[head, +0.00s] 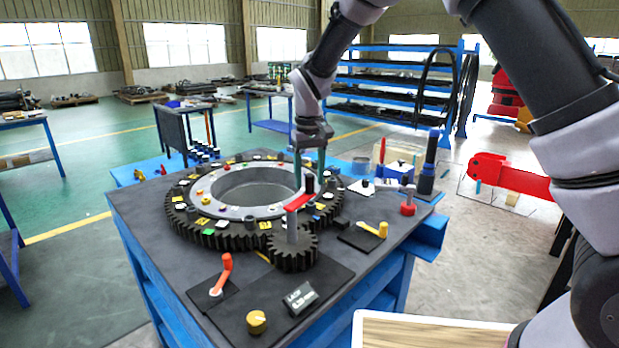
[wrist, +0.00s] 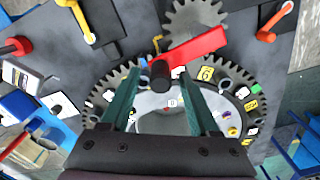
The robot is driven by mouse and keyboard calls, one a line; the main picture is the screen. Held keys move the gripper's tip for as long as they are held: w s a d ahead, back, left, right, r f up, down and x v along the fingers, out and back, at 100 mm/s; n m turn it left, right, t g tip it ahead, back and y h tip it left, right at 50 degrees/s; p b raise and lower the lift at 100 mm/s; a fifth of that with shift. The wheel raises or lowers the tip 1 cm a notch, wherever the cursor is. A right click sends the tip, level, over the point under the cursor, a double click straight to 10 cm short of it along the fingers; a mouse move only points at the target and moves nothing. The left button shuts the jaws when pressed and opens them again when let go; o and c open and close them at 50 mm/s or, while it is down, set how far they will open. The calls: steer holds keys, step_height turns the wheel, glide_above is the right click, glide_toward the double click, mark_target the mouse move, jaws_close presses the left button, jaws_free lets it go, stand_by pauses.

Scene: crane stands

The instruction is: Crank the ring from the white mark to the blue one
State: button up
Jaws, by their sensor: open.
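The toothed ring (head: 208,238) lies flat on the dark bench top, with several coloured tags around it; which white and blue tags are the marks I cannot tell. It also shows in the wrist view (wrist: 259,95). A small pinion gear (head: 293,254) sits at its front edge, with a post carrying a red crank arm (head: 298,202). A black upright knob (head: 310,185) stands on the arm's end. My gripper (head: 298,183) points down at the knob, open. In the wrist view the knob (wrist: 160,76) shows between the open fingertips (wrist: 162,71), with space at both sides.
An orange-red lever (head: 226,268), a yellow knob (head: 257,322) and a small display (head: 300,298) stand at the bench front. A yellow-handled lever (head: 373,230) and a red-based post (head: 408,203) are on the right. A dark blue cylinder (head: 428,165) stands beyond.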

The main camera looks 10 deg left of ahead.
steer(key=shift+f, duration=0.1)
jaws_close()
stand_by(1.4)
